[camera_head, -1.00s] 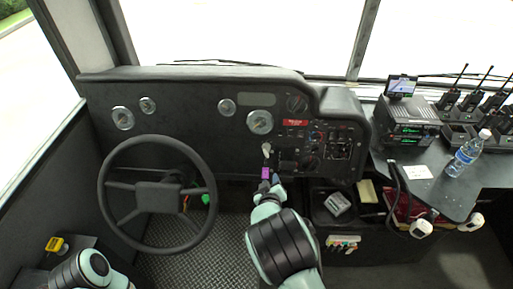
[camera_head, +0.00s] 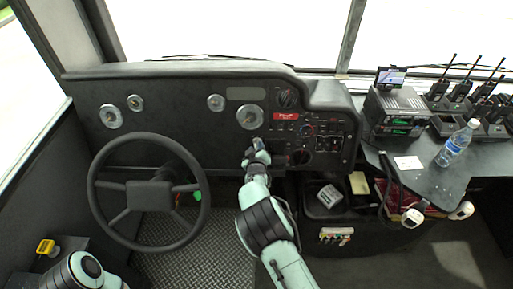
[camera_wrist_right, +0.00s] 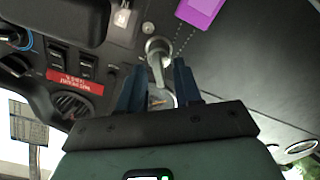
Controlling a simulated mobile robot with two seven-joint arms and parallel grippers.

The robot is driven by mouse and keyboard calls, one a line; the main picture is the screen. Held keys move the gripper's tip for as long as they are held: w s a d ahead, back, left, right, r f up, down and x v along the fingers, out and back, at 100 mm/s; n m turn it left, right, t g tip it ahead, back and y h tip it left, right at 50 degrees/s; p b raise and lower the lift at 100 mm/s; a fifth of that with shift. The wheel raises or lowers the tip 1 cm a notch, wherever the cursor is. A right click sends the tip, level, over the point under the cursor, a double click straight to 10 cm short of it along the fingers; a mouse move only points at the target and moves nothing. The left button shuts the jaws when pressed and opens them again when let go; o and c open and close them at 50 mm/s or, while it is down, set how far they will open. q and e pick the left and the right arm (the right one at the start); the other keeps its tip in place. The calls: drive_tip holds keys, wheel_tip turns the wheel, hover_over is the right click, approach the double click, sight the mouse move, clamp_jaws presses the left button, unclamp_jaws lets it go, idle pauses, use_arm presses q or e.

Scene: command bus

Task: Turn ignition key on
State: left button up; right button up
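My right gripper (camera_head: 257,147) is at the dashboard (camera_head: 180,88), right of the steering wheel (camera_head: 148,139). In the right wrist view its two dark blue fingers (camera_wrist_right: 158,85) are apart, with a gap between them. A silver, lever-like key piece in a round metal socket (camera_wrist_right: 158,50) stands at that gap, just beyond or between the fingertips. I cannot tell if either finger touches it. A flat purple piece (camera_wrist_right: 202,10) is at the top of the wrist view. In the head view my gripper hides the key area.
Switches and a red label (camera_wrist_right: 75,82) are beside the key area. A radio unit (camera_head: 397,110), a bottle (camera_head: 456,145) and several walkie-talkies (camera_head: 461,90) stand on the right shelf. A yellow knob (camera_head: 46,246) is at the lower left.

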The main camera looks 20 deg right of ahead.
drive_tip(key=shift+w+d+f, duration=0.15)
drive_tip(key=shift+w+f, duration=0.1)
drive_tip(key=shift+w, duration=0.35)
drive_tip(key=shift+c, duration=0.4)
clamp_jaws()
